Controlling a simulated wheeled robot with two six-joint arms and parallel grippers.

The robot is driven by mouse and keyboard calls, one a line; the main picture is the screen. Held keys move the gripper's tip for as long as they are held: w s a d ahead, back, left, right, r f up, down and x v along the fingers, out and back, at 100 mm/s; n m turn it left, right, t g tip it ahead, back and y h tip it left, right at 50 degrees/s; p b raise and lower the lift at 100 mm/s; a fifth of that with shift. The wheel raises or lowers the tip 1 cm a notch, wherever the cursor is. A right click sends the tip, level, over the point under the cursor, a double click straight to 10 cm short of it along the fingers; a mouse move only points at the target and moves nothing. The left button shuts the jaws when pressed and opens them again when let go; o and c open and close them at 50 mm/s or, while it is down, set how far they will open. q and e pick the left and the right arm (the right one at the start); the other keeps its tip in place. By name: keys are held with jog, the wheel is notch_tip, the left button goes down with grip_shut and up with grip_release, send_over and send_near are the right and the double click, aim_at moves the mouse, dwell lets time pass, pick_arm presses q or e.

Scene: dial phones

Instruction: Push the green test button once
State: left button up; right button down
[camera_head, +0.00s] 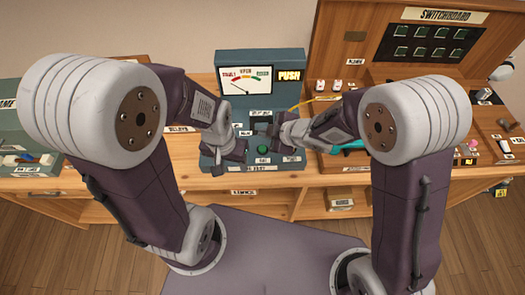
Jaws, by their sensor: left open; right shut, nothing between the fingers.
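The green button (262,149) sits on the sloping front of the teal test unit (257,58), which stands at the table's middle. The unit has a dial gauge (246,80) with a needle and a yellow PUSH label (289,76). My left gripper (236,154) is open, low over the unit's front, just left of the green button. My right gripper (272,131) is shut and empty, above and slightly right of the button. I cannot tell the height of either gripper above the panel. The grippers and wrists hide parts of the panel.
A wooden switchboard (432,45) with dark switches stands at the back right, with a yellow cord (309,101) near it. A teal item (349,146) lies partly behind my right arm. A green box (20,125) is at the far left. A white cup-like item (502,71) is at right.

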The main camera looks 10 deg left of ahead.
aim_at(265, 150)
pick_arm(q)
notch_tip(265, 150, down, 6)
jog(key=b, duration=0.4)
jog(key=shift+r, duration=0.25)
pick_arm(e)
notch_tip(265, 150, down, 6)
jog(key=shift+r, duration=0.15)
dwell(1.0)
pick_arm(q)
jog(key=shift+f+b, duration=0.35)
jog(key=shift+b, duration=0.15)
pick_arm(e)
jog(key=shift+f, duration=0.45)
pick_arm(q)
jog(key=shift+f+b, duration=0.45)
jog(key=shift+b, duration=0.05)
pick_arm(e)
jog(key=shift+f, duration=0.5)
pick_arm(q)
jog(key=shift+r, duration=0.15)
pick_arm(e)
jog(key=shift+r, duration=0.1)
pick_arm(q)
jog(key=shift+r+p, duration=0.8)
jog(key=shift+p, duration=0.2)
pick_arm(e)
jog(key=shift+r, duration=0.85)
